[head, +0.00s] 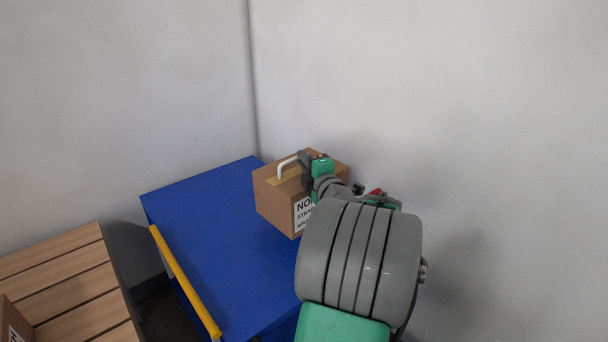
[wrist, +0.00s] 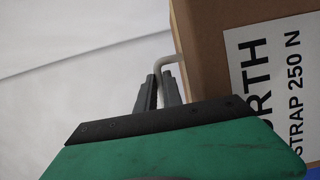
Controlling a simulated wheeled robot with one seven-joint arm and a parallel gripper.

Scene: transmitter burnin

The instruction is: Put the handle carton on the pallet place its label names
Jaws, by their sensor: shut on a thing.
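The brown handle carton (head: 270,205) is at the far end of the blue surface, near the wall corner; I cannot tell if it rests on the surface or is slightly lifted. A pale handle (head: 285,165) stands on its top. Its white label (head: 303,214) starts "NO" with "STRAP" below; in the wrist view the label (wrist: 262,70) shows "RTH" and "STRAP 250 N". My gripper (head: 304,162) is at the handle. In the wrist view, my gripper (wrist: 158,88) is shut on the handle (wrist: 168,60) beside the carton (wrist: 205,45). The slatted wooden pallet (head: 75,262) is at lower left.
The blue surface (head: 205,225) is clear left and in front of the carton. A yellow bar (head: 183,280) runs along its left edge, with a dark gap towards the pallet. Another carton (head: 12,322) is partly visible at bottom left. Grey walls (head: 450,100) stand close behind and right.

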